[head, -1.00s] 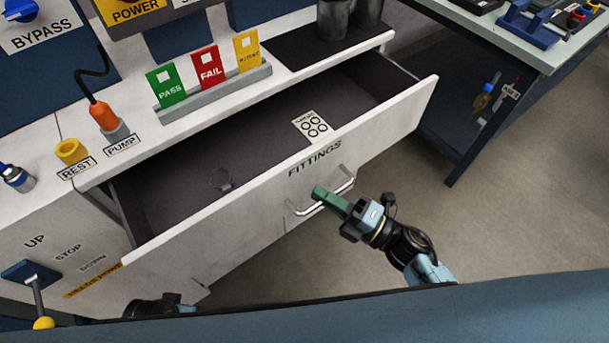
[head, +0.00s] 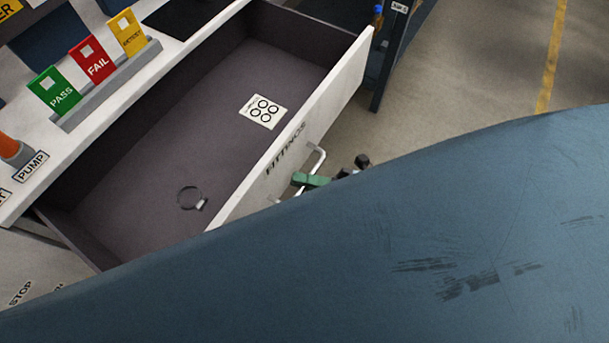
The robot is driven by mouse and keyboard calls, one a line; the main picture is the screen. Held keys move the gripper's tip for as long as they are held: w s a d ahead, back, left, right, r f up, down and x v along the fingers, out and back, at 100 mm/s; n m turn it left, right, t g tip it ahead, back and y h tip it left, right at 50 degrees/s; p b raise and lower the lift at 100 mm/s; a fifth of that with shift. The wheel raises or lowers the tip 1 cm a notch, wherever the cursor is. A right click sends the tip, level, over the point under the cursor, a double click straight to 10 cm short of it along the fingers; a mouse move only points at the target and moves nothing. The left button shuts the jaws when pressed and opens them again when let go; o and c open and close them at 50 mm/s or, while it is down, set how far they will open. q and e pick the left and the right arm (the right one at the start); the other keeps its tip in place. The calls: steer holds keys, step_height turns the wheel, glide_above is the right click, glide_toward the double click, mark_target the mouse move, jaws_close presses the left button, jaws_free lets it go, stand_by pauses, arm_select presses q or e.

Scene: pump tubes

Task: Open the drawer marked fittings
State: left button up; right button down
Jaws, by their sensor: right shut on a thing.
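The drawer marked FITTINGS (head: 248,200) is pulled well out from the white bench. Its grey interior shows widely, with a ring-shaped clamp (head: 190,199) and a white card with several printed circles (head: 263,111) on its floor. The metal handle (head: 317,158) is on the outside of the drawer front. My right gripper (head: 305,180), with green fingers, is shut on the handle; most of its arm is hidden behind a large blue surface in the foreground. My left gripper does not show.
Green PASS, red FAIL and yellow cards (head: 91,60) stand in a grey rack (head: 110,92) on the bench top. The orange-capped PUMP fitting (head: 12,150) is at the left edge. Open floor (head: 480,60) with a yellow line lies to the right.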

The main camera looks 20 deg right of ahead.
steer(key=c, duration=1.5)
jaws_free()
steer(key=v, duration=1.3)
steer(key=shift+d, duration=0.2)
steer(key=shift+f, duration=0.1)
